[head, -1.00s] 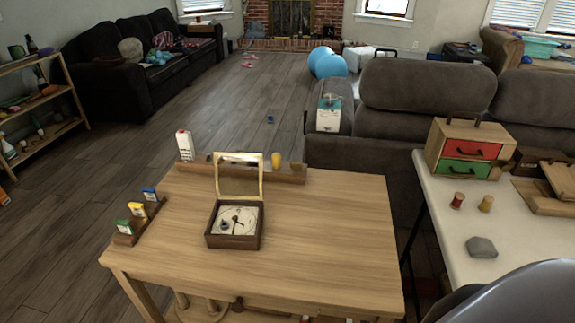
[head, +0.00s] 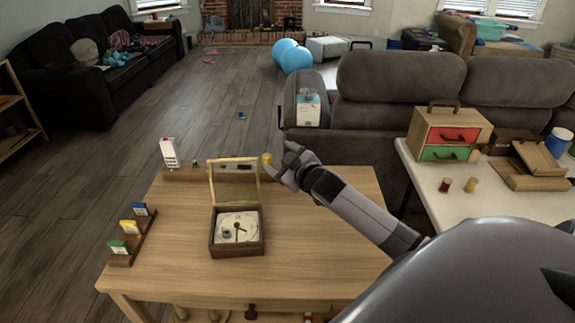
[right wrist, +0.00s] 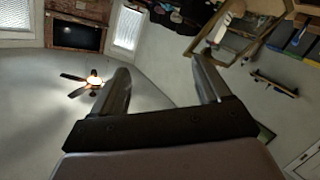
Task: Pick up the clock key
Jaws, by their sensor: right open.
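A dark wooden box (head: 237,246) with its framed lid raised stands on the wooden table (head: 315,240). Inside it is a pale clock face (head: 237,226) with dark hand-like shapes and a small round grey piece. I cannot pick out the clock key for certain; some small dark things on the ledge and in the box are too small to tell. My right gripper (head: 281,160) is open and empty, in the air to the right of the raised lid. In the right wrist view its two fingers (right wrist: 160,88) are apart with nothing between them. My left gripper is not in view.
A wooden ledge (head: 193,175) at the table's back carries a white carton (head: 170,152) and a yellow piece (head: 267,158). A rack with small coloured boxes (head: 130,227) stands at the left. A drawer chest (head: 450,132) stands on the white table. The table's front is clear.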

